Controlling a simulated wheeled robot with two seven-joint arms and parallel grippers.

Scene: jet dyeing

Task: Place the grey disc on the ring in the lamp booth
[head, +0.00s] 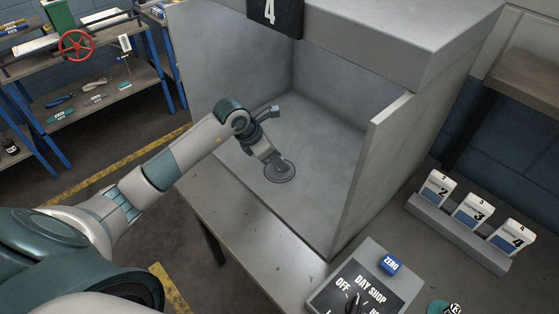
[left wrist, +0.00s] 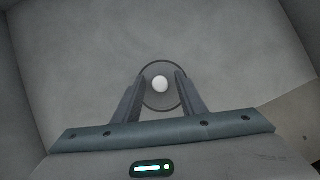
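The grey disc (head: 284,173) lies flat on the booth floor, within the dark outline of the ring (head: 293,177). In the left wrist view the disc (left wrist: 160,101) has a pale round knob (left wrist: 160,84) at its middle, and the ring's dark edge (left wrist: 160,61) shows around it. My left gripper (head: 273,160) reaches down into the lamp booth (head: 325,125) over the disc. In the left wrist view its fingers (left wrist: 160,83) stand apart on both sides of the knob, with a small gap on each side. My right gripper is not in view.
The booth's side wall (head: 370,175) and its hood with a "4" sign (head: 275,14) enclose the space. A control box (head: 365,285), a blue ZERO block (head: 390,263) and a rack of numbered cards (head: 460,232) stand to the right. Shelves (head: 95,90) are at the left.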

